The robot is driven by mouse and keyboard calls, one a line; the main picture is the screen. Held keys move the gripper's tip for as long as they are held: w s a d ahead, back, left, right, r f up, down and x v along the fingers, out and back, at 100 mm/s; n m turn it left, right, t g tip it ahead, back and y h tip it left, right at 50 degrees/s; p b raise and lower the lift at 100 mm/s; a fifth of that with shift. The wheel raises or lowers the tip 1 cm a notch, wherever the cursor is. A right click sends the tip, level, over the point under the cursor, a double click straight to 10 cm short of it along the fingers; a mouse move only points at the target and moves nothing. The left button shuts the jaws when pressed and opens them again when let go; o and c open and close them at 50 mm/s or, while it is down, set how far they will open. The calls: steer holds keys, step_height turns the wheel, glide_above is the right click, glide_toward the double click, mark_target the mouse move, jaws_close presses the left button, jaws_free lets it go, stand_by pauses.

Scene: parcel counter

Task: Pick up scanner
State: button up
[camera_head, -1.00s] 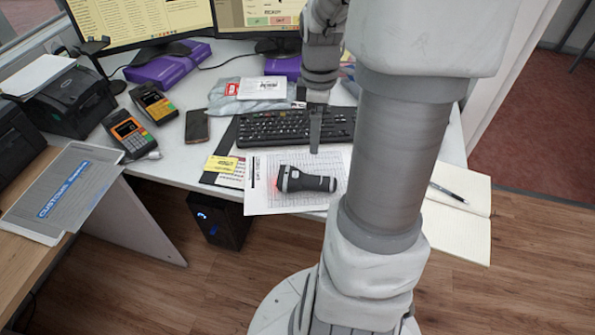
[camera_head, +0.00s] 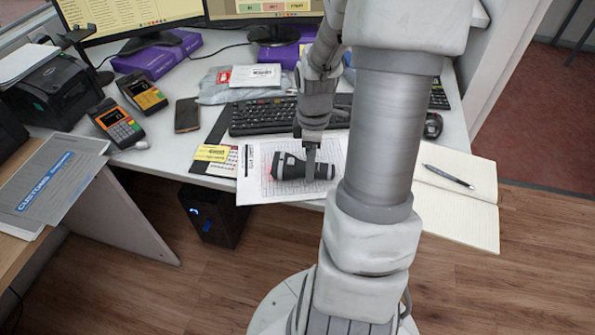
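The scanner (camera_head: 289,167) is a dark, torch-shaped handheld device with a grey band and a faint red glow at its left end. It lies on its side on a printed sheet (camera_head: 258,190) near the desk's front edge. My gripper (camera_head: 310,172) points down over the scanner's handle, right of its middle. One finger shows against the handle, and the other is hidden. I cannot tell whether the fingers are apart or closed on it. The scanner appears to rest on the sheet.
A keyboard (camera_head: 262,116) lies behind the sheet, with a grey parcel bag (camera_head: 214,90) beyond it. A phone (camera_head: 187,115) and card terminals (camera_head: 117,123) stand to the left. An open notebook (camera_head: 460,215) with a pen (camera_head: 449,177) lies at the right, and a mouse (camera_head: 432,125) behind it.

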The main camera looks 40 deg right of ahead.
steer(key=shift+f, duration=0.9)
steer(key=shift+r, duration=0.1)
jaws_close()
steer(key=shift+r, duration=0.1)
